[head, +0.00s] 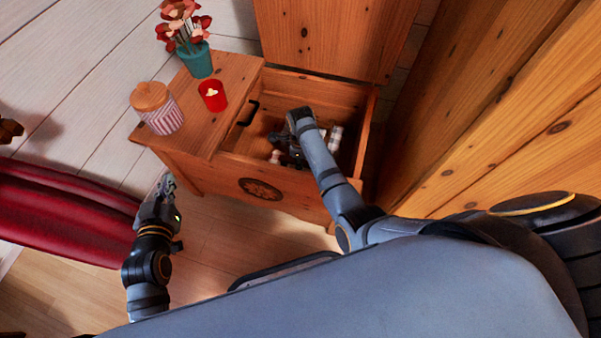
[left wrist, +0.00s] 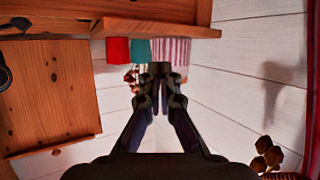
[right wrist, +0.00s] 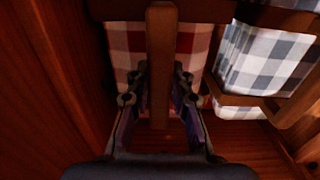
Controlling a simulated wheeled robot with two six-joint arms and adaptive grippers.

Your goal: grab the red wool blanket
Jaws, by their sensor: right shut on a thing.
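The red-and-white checked blanket (right wrist: 127,50) fills the upper middle of the right wrist view, with a brown band (right wrist: 161,45) running down over it. My right gripper (right wrist: 160,85) is at this band, one finger on each side, shut on the banded blanket. In the head view my right gripper (head: 290,155) is down inside the open wooden chest (head: 265,177), and hides most of the blanket. My left gripper (left wrist: 161,76) looks shut and empty; in the head view it (head: 165,183) hangs left of the chest.
A blue-and-white checked cloth (right wrist: 266,58) lies beside the red one. The chest's closed side carries a striped jar (head: 160,115), a red candle (head: 212,96) and a teal flower pot (head: 196,60). The raised lid (head: 335,35) stands behind; a wooden wall (head: 490,110) is at right.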

